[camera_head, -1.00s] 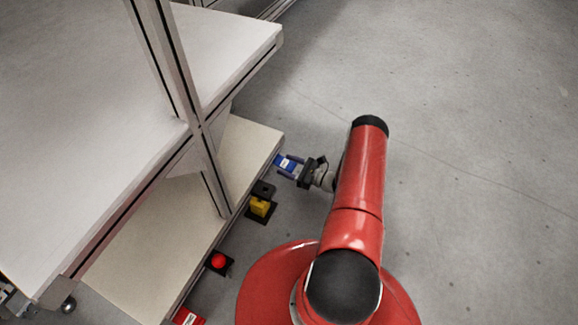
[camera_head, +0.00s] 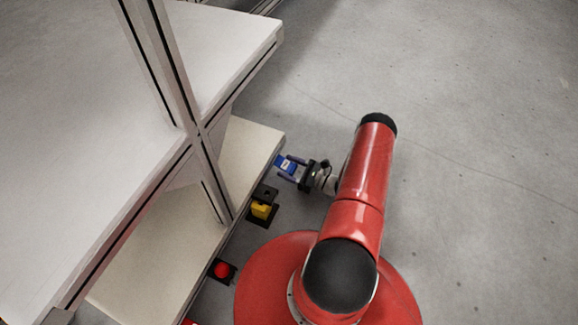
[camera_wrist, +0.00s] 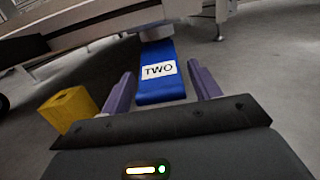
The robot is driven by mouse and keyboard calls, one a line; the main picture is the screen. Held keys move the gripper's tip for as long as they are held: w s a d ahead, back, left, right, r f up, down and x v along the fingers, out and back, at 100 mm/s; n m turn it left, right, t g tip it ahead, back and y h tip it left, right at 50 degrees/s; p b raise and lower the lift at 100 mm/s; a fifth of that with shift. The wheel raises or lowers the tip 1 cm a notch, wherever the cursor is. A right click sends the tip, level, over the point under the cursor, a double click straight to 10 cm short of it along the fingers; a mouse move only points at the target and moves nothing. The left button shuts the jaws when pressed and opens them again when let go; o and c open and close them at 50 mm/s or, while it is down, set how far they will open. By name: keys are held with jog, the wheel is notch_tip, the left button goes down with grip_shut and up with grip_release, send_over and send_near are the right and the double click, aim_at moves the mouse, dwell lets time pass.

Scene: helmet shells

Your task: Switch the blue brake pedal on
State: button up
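The blue brake pedal (camera_wrist: 162,88) is a flat blue slab with a white label reading "TWO". It juts out from under the edge of the lower shelf and also shows in the head view (camera_head: 284,163). My gripper (camera_wrist: 162,80) is open, with one purple finger on each side of the pedal. Gaps show between the fingers and the pedal in the wrist view. In the head view my gripper (camera_head: 287,166) is low at the shelf's far right corner. Whether anything touches the pedal cannot be told.
A yellow block (camera_head: 262,210) on a black mount sits along the shelf edge, left of my gripper in the wrist view (camera_wrist: 72,105). A red button (camera_head: 222,270) is nearer. The lower shelf (camera_head: 150,245) is empty; the grey floor (camera_head: 470,130) at right is clear.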

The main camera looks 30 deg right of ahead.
jog(key=shift+o, duration=1.3)
jog(key=v, duration=0.8)
